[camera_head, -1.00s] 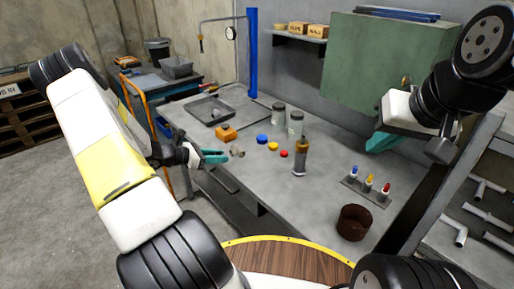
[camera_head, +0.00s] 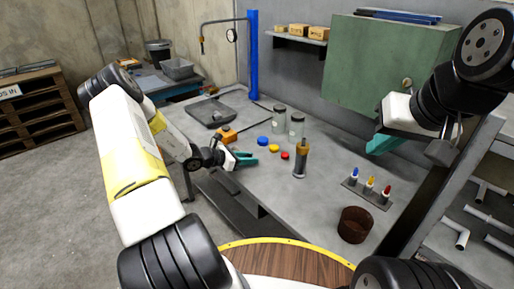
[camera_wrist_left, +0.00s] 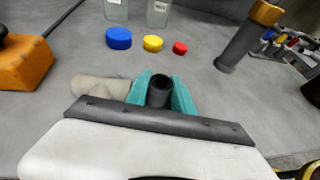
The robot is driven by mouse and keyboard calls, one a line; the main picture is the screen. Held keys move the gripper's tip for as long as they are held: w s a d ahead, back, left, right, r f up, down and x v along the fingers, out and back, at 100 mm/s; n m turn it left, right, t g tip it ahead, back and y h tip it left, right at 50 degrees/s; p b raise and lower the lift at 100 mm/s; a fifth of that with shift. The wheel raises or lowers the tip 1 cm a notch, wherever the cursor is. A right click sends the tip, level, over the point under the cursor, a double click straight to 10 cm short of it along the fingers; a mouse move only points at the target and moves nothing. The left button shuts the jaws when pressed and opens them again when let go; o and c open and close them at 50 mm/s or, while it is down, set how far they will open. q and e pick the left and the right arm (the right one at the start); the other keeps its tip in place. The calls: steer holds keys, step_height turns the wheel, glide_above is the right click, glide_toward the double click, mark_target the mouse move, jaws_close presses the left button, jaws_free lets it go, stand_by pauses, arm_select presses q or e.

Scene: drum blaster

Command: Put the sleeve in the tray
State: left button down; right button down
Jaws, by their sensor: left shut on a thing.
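My left gripper (camera_head: 245,159) is low over the near left part of the bench. In the left wrist view its teal fingers (camera_wrist_left: 160,95) are shut on a short dark hollow cylinder, which I take as the sleeve (camera_wrist_left: 160,90). The sleeve stands open end up between the fingers; I cannot tell whether it touches the bench. A grey tray (camera_head: 199,117) lies on the bench behind and left of this gripper, with a small dark thing in it. My right gripper (camera_head: 383,145) hangs before the green cabinet; its fingers are too unclear to judge.
A beige roll (camera_wrist_left: 98,88) lies left of the fingers. An orange block (camera_head: 227,136) sits between gripper and tray. Blue (camera_head: 263,141), yellow and red caps, two jars (camera_head: 297,127) and an orange-topped cylinder (camera_head: 301,160) stand to the right. A brown pot (camera_head: 355,225) is nearer.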

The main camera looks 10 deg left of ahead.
arm_select(q)
steer(key=shift+f, duration=0.2)
steer(key=c, duration=1.1)
jaws_free()
